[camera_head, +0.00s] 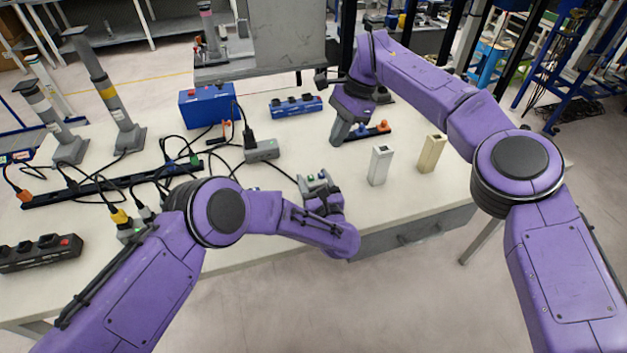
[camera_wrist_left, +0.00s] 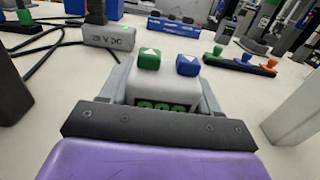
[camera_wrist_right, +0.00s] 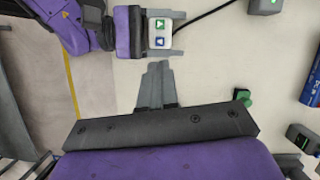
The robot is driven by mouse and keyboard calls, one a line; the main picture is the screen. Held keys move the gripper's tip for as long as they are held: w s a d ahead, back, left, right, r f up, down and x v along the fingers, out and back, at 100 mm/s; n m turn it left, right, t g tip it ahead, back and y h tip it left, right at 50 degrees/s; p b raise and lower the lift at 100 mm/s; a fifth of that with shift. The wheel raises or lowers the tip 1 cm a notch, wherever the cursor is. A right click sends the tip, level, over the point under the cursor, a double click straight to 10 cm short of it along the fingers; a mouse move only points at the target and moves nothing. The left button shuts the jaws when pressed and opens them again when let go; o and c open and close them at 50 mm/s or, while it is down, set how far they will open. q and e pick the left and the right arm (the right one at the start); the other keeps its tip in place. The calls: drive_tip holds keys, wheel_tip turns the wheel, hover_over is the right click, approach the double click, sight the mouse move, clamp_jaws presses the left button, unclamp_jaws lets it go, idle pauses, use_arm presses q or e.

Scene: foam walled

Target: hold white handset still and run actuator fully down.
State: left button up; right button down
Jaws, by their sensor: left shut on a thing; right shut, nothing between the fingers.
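The white handset (camera_head: 312,182) is at the table's front edge, with a green and a blue button, each marked with a white triangle. In the left wrist view the handset (camera_wrist_left: 165,92) sits between my left gripper's fingers, part of a green display showing. My left gripper (camera_head: 318,187) is shut on it. My right gripper (camera_head: 338,138) is shut and empty, beyond the handset; in the right wrist view its fingertips (camera_wrist_right: 158,64) are just short of the handset (camera_wrist_right: 160,33), apart from it. Grey column actuators (camera_head: 106,90) (camera_head: 50,120) stand at the left; I cannot tell which one the handset drives.
A grey box (camera_head: 262,151) with cables lies behind the handset. A blue box (camera_head: 208,105) and a blue strip (camera_head: 296,106) are at the back. White (camera_head: 380,166) and cream (camera_head: 431,154) blocks stand at the right. A black power strip (camera_head: 40,253) lies front left.

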idle(0.7)
drive_tip(key=d+t, duration=0.2)
drive_tip(key=d, duration=0.4)
drive_tip(key=s+a+r+m+t+y, duration=0.2)
drive_tip(key=a+m+t+y, duration=0.1)
drive_tip(key=a, duration=0.5)
drive_tip(key=shift+s+a+t+y, duration=0.25)
drive_tip(key=shift+a+t+y, duration=0.15)
drive_tip(key=shift+t+y, duration=0.3)
hover_over(324, 179)
drive_tip(key=shift+f, duration=4.4)
drive_tip(key=shift+f, duration=0.1)
